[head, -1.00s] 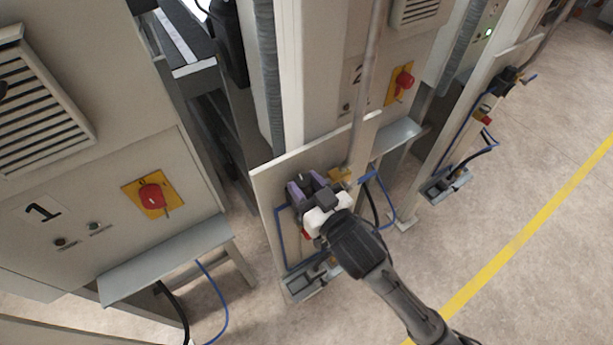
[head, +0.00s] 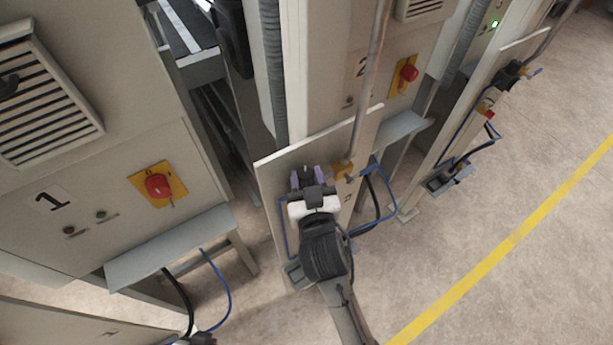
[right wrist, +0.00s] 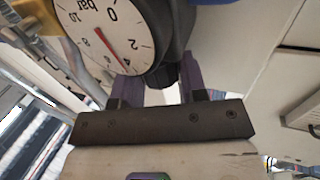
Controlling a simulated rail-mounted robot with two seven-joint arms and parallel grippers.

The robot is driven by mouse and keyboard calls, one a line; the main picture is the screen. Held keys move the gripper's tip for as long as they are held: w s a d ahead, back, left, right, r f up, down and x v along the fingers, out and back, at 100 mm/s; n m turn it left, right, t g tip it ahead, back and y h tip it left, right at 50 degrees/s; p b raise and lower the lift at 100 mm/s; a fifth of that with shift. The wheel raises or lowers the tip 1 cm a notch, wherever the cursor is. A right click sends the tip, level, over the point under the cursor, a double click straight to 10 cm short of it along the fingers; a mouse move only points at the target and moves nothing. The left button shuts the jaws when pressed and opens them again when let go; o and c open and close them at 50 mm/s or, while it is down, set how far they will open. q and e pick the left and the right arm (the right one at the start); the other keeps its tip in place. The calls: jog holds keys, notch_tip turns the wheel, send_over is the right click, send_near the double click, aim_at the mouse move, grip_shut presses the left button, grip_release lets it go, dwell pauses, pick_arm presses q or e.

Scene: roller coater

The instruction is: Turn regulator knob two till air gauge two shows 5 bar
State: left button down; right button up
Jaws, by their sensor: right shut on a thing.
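My right gripper (head: 309,176) is at the panel of station two, its purple fingers reaching towards the panel. In the right wrist view the right gripper (right wrist: 160,90) is shut on the black regulator knob two (right wrist: 164,74), with one finger on each side. Air gauge two (right wrist: 98,40) is a white round dial beside the knob, partly cut off by the picture's top. In the head view my gripper and wrist hide the knob and gauge. My left gripper is not in view.
A yellow fitting (head: 343,168) and blue hose (head: 386,195) are just right of my gripper. A red switch (head: 408,73) is above on cabinet two. Cabinet one with its red switch (head: 158,185) stands left. Open floor (head: 470,210) lies right.

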jog(key=o, duration=0.8)
jog(key=shift+o, duration=0.6)
jog(key=b+v, duration=0.1)
jog(key=v, duration=1.2)
jog(key=shift+s, duration=0.4)
jog(key=shift+d, duration=0.1)
